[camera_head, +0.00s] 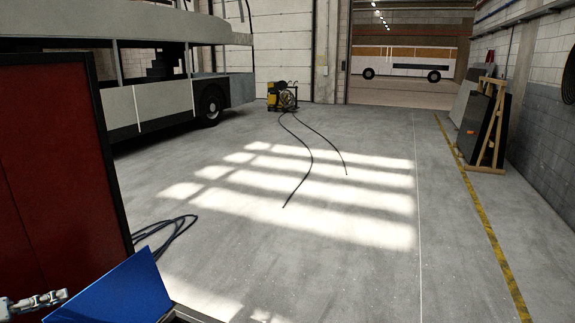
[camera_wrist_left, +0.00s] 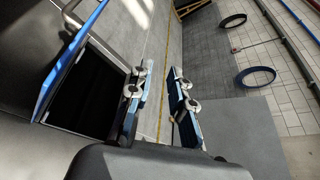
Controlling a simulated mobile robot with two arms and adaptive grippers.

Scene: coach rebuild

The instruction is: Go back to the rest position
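My left gripper (camera_head: 38,300) shows in part at the lower left of the head view, beside a raised blue panel (camera_head: 125,292). In the left wrist view its two fingers (camera_wrist_left: 157,88) stand apart with only floor seen between them, so it is open and empty. A blue-edged panel (camera_wrist_left: 72,55) and a dark, box-like opening (camera_wrist_left: 88,88) lie left of the fingers there. My right gripper is in neither view.
A dark red cabinet (camera_head: 55,170) stands close at the left. A partly built coach (camera_head: 150,70) is behind it. Black hoses (camera_head: 165,232) and cables lie on the floor. A wooden rack with panels (camera_head: 490,125) stands at the right wall.

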